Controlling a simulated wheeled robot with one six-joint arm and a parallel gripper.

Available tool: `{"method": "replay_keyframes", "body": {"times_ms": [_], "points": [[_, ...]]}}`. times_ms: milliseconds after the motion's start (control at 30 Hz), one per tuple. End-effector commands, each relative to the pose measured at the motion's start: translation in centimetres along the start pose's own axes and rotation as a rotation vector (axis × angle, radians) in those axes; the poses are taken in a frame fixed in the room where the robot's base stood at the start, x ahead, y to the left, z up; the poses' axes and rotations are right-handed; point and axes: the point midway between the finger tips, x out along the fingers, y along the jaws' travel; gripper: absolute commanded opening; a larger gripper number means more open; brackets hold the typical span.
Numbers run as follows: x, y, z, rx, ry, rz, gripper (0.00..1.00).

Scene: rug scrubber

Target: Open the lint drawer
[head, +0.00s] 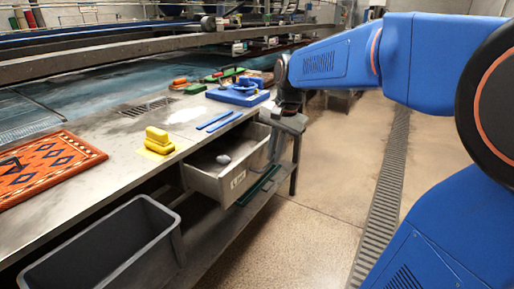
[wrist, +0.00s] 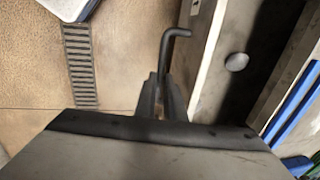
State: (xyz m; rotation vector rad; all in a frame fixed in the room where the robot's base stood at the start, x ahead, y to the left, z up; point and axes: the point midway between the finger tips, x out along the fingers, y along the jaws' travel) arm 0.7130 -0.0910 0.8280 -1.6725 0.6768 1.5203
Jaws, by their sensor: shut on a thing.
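The lint drawer (head: 215,184) is a light grey box under the bench edge, and it is pulled part way out. A small grey lump (head: 223,159) lies inside it and also shows in the wrist view (wrist: 236,62). The drawer's front panel (wrist: 207,45) runs beside a dark bent bar handle (wrist: 178,33) in the wrist view. My gripper (wrist: 161,88) is shut on this handle, outside the panel. In the head view, my gripper (head: 289,116) is at the drawer's far right end, and its fingers are largely hidden there.
A grey bin (head: 110,250) stands below the bench at the near left. The floor (head: 320,215) right of the drawer is clear, with a drain grate (head: 385,190).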

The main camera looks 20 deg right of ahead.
Motion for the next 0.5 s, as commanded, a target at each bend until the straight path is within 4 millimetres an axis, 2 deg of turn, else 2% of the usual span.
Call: {"method": "replay_keyframes", "body": {"times_ms": [33,200,500], "points": [[-0.3,1.1,-0.1,0.004,0.002,-0.002,0.0],[-0.7,3.6,-0.1,0.003,0.001,-0.001,0.0],[-1.1,5.5,-0.1,0.0,0.001,-0.001,0.0]]}}
